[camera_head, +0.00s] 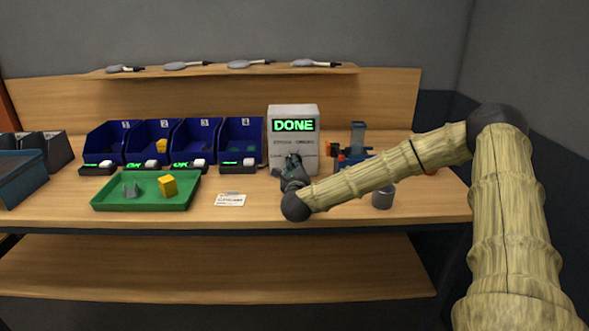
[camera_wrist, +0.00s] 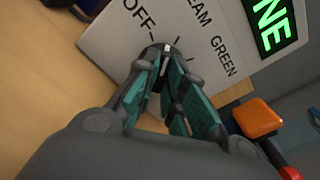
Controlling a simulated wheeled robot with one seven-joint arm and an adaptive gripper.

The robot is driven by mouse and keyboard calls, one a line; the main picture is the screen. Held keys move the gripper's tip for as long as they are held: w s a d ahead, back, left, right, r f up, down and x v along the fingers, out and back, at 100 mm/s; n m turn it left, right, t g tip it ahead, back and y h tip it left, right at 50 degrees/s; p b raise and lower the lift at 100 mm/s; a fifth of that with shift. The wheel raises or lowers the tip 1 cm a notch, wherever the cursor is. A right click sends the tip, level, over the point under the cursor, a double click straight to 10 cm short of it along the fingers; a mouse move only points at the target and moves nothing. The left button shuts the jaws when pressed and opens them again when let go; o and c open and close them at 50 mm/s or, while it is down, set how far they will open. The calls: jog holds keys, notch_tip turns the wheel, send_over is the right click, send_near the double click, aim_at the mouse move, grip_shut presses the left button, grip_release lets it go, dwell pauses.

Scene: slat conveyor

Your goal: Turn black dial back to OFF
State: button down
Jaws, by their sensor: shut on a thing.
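The black dial (camera_wrist: 158,52) is on the front of a grey control box (camera_head: 292,140), whose screen (camera_head: 293,125) reads DONE in green. The wrist view shows the dial with a white pointer mark and the printed words OFF, GREEN and part of another label around it. The white mark lies close to the OFF side; the exact position is hard to tell. My gripper (camera_wrist: 172,85) has its teal-padded fingers around the dial and is shut on it. In the head view my gripper (camera_head: 292,163) covers the dial.
Several blue numbered bins (camera_head: 240,136) stand left of the box. A green tray (camera_head: 125,204) holds a yellow block (camera_head: 168,186) and a grey piece (camera_head: 131,190). A card (camera_head: 231,200) and grey cup (camera_head: 382,198) flank my gripper. An orange button (camera_wrist: 257,118) is close right.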

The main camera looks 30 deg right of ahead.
jog(key=n, duration=0.4)
jog(key=shift+n, duration=1.1)
jog(key=c, duration=1.5)
grip_release()
jog(key=v, duration=1.2)
